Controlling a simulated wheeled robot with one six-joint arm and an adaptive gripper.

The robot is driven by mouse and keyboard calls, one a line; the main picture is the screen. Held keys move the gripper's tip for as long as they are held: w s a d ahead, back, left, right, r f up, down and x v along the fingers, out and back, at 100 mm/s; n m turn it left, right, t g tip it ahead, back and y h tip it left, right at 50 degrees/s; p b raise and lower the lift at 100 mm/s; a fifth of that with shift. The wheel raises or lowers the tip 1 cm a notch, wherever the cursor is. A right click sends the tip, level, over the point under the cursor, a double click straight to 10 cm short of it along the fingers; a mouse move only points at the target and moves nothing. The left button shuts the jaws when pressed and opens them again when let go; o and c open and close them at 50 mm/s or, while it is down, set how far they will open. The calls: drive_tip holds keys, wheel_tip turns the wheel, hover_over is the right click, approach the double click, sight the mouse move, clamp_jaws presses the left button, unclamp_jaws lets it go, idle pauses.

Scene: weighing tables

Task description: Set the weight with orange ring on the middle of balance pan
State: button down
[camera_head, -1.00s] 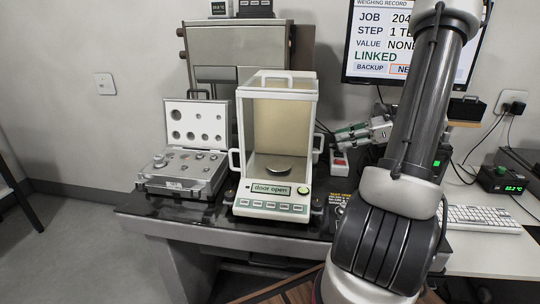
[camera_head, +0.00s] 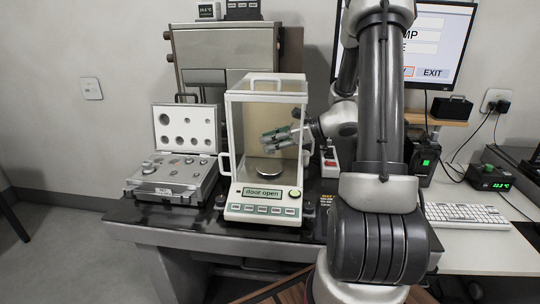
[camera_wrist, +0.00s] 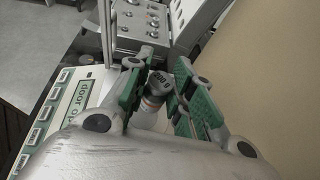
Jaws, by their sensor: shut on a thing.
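The balance (camera_head: 263,203) stands on the dark table, and its display reads "door open". Its round metal pan (camera_head: 269,176) sits on the chamber floor. My gripper (camera_head: 268,138) reaches in from the right side and is inside the glass chamber, above the pan. In the wrist view, my gripper's green-padded fingers (camera_wrist: 155,95) are shut on a grey metal weight with an orange ring (camera_wrist: 155,92). The weight's lower part is partly hidden by the wrist and fingers. In the head view I cannot make out the weight clearly.
An open weight case (camera_head: 175,178) with several weights stands left of the balance. The chamber's glass walls and frame (camera_head: 228,135) are close around my gripper. A monitor (camera_head: 432,45), keyboard (camera_head: 465,214) and small green-lit device (camera_head: 490,177) are to the right.

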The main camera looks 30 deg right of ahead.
wheel_tip(320, 180, down, 4)
drive_tip(key=shift+a, duration=0.1)
drive_tip(key=shift+w+a+f, duration=0.1)
drive_tip(key=shift+a+f, duration=0.05)
drive_tip(key=shift+f, duration=0.3)
drive_tip(key=c, duration=1.2)
unclamp_jaws()
drive_tip(key=shift+f, duration=0.15)
drive_tip(key=shift+c, duration=0.2)
drive_tip(key=shift+r, duration=0.2)
drive_tip(key=v, duration=1.2)
drive_tip(key=shift+w, duration=0.1)
